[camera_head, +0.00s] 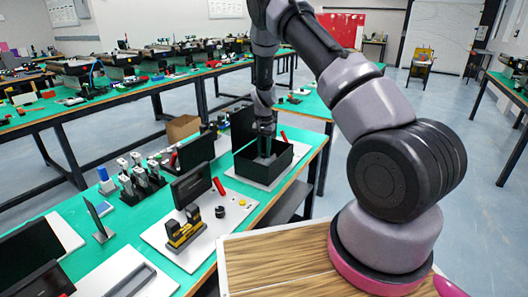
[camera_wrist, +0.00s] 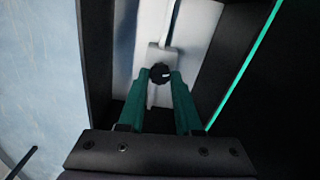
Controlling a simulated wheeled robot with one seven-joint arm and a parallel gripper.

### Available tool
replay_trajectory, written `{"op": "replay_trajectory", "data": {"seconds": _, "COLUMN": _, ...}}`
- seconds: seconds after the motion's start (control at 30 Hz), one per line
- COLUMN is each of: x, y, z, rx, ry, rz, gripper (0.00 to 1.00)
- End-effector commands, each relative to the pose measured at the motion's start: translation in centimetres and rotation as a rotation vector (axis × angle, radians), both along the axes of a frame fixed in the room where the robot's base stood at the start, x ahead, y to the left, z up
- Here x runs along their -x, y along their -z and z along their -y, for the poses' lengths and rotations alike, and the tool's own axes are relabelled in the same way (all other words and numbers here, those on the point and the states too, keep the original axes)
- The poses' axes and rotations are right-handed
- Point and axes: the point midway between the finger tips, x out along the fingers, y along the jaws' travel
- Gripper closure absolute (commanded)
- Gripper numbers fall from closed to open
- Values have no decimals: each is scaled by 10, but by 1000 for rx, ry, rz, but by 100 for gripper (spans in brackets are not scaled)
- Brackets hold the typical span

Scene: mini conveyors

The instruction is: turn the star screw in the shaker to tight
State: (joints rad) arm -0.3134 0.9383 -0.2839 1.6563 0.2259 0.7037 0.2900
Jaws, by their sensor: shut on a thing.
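The star screw (camera_wrist: 160,73) is a small dark knob with a pale mark on it, seen in the wrist view. It sits on a light metal bracket (camera_wrist: 157,102) inside the shaker. The shaker is the dark open box (camera_head: 286,160) on a white base in the head view; its dark wall (camera_wrist: 212,70) shows in the wrist view. My gripper (camera_wrist: 160,75) points down into the box, with its two green fingers shut on the star screw's sides. In the head view my gripper (camera_head: 265,145) is partly hidden by the box walls.
Dark walls stand close on both sides of my fingers. Left of the shaker on the green table (camera_head: 130,215) are a dark screen (camera_head: 191,185), a red cylinder (camera_head: 219,186) and a rack of tools (camera_head: 140,183). A cardboard box (camera_head: 183,128) stands behind.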

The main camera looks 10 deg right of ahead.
Motion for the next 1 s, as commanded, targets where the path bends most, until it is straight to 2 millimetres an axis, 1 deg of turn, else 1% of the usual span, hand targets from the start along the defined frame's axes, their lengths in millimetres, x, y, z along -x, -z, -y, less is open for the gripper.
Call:
{"op": "replay_trajectory", "data": {"seconds": 0.2, "x": 0, "y": 0, "z": 0, "rx": 1, "ry": 101, "rz": 1, "gripper": 100}}
{"op": "replay_trajectory", "data": {"seconds": 0.4, "x": 0, "y": 0, "z": 0, "rx": 0, "ry": 149, "rz": 0, "gripper": 100}}
{"op": "replay_trajectory", "data": {"seconds": 0.87, "x": 0, "y": 0, "z": 0, "rx": -1, "ry": 161, "rz": 1, "gripper": 100}}
{"op": "replay_trajectory", "data": {"seconds": 0.9, "x": 0, "y": 0, "z": 0, "rx": -1, "ry": 161, "rz": 1, "gripper": 59}}
{"op": "replay_trajectory", "data": {"seconds": 0.97, "x": 0, "y": 0, "z": 0, "rx": -1, "ry": 161, "rz": 1, "gripper": 37}}
{"op": "replay_trajectory", "data": {"seconds": 1.0, "x": 0, "y": 0, "z": 0, "rx": -1, "ry": 161, "rz": 1, "gripper": 37}}
